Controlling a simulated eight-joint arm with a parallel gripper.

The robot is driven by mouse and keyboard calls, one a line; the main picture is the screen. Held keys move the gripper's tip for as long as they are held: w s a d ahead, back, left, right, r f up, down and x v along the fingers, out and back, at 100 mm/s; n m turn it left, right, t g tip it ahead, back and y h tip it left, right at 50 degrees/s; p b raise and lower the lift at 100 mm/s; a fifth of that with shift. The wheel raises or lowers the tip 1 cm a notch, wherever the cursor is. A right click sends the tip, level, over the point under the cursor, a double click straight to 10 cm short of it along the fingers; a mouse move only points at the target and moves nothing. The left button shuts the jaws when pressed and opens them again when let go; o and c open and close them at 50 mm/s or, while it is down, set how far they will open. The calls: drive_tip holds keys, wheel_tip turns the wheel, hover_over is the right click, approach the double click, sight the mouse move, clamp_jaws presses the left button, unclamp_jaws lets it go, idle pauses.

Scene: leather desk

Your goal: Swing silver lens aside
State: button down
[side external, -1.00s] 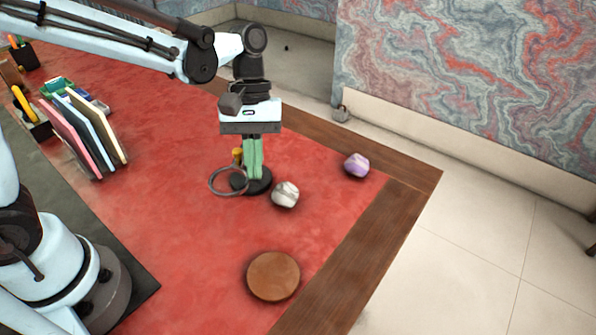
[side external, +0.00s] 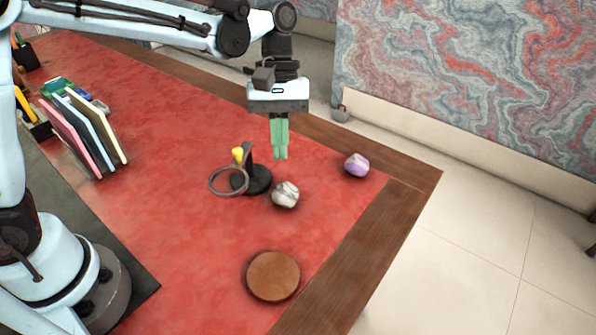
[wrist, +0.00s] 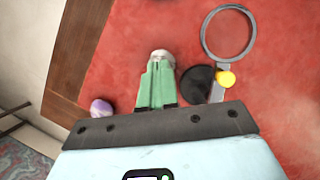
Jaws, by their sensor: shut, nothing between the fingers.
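The silver lens (side external: 228,193) is a grey ring on a short arm, held low over the red desk top at the left of its stand. The stand has a round black base (side external: 262,187), an upright post and a yellow knob (side external: 238,153). In the wrist view the lens (wrist: 204,45) is at the upper right, with the yellow knob (wrist: 226,79) near its arm and the black base (wrist: 194,86) beside it. My gripper (side external: 280,157) has green fingers, shut and empty. It hangs above the desk, right of the stand and apart from it.
A grey-white stone (side external: 285,195) lies just right of the base, and a purple stone (side external: 357,165) lies farther right. A round brown disc (side external: 273,277) lies in front. Upright folders (side external: 85,135) stand at the left. The desk between folders and lens is clear.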

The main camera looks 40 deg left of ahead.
wheel_tip(320, 180, up, 7)
drive_tip(key=w+d, duration=0.1)
drive_tip(key=w, duration=0.1)
drive_tip(key=s+d+f+m+t+y, duration=0.2)
drive_tip(key=s+d+m+t+y, duration=0.3)
drive_tip(key=s+d+y, duration=0.6)
drive_tip(key=a+f+n+t+h, duration=0.1)
drive_tip(key=a+f, duration=0.7)
drive_tip(key=a, duration=0.2)
drive_tip(key=shift+w+a+f+t+h, duration=0.15)
drive_tip(key=shift+w+a+t+h, duration=0.05)
drive_tip(key=shift+a+t+h, duration=0.1)
